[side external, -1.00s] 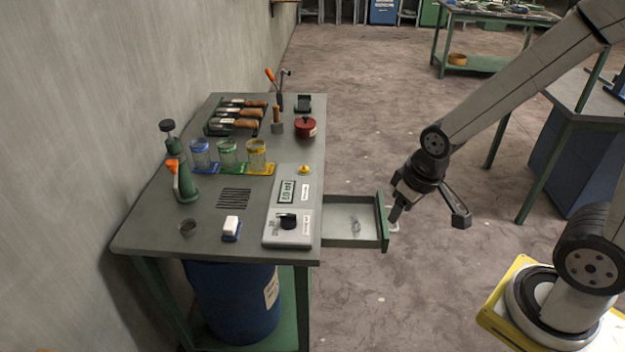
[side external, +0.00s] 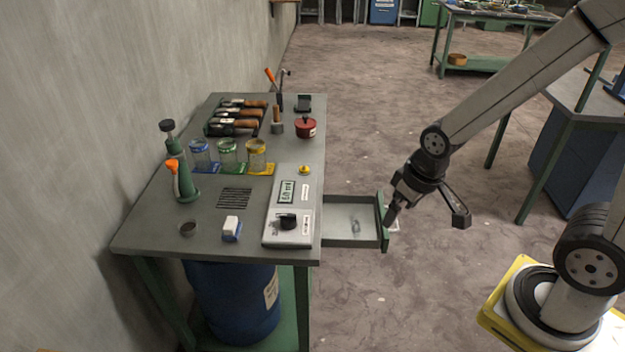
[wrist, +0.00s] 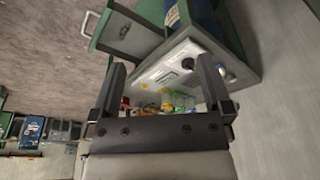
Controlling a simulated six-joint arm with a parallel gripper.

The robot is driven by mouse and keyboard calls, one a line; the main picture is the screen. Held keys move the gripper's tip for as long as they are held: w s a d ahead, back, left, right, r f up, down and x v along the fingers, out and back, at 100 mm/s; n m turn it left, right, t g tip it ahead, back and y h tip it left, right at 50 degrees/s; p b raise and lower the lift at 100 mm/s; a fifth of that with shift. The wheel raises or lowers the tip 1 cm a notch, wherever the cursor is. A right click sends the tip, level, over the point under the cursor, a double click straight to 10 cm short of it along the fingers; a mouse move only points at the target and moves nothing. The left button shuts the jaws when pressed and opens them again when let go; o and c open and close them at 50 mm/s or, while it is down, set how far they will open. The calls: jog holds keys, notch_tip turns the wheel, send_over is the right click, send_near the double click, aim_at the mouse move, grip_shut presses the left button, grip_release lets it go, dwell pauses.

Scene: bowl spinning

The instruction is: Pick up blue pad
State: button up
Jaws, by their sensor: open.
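A flat blue pad (side external: 207,169) lies on the grey workbench under a jar with a blue rim (side external: 200,152). A small block with a white top and blue lower part (side external: 231,229) sits near the bench's front edge. My gripper (side external: 427,213) is open and empty, to the right of the bench, beside the front of the pulled-out drawer. It is well apart from both blue things. In the wrist view, my open fingers (wrist: 161,62) frame the bench from a distance, and the pad under the jar cannot be made out clearly.
The open drawer (side external: 350,243) juts out between bench and gripper, with a handle (wrist: 84,23). A grey control box (side external: 293,205), green and yellow jars, a green bottle (side external: 186,188), a red pot (side external: 305,128) and wooden-handled tools crowd the bench (side external: 150,239). A wall stands left.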

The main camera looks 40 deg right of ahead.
jog(key=shift+w, duration=0.1)
jog(key=n+y, duration=0.3)
jog(key=n, duration=0.6)
send_near(236, 224)
jog(key=f, duration=0.2)
jog(key=shift+a+f+t, duration=0.2)
jog(key=shift+a+t, duration=0.1)
jog(key=shift+a, duration=0.05)
jog(key=shift+x, duration=1.25)
jog(key=shift+f, duration=0.15)
jog(key=shift+x, duration=2.45)
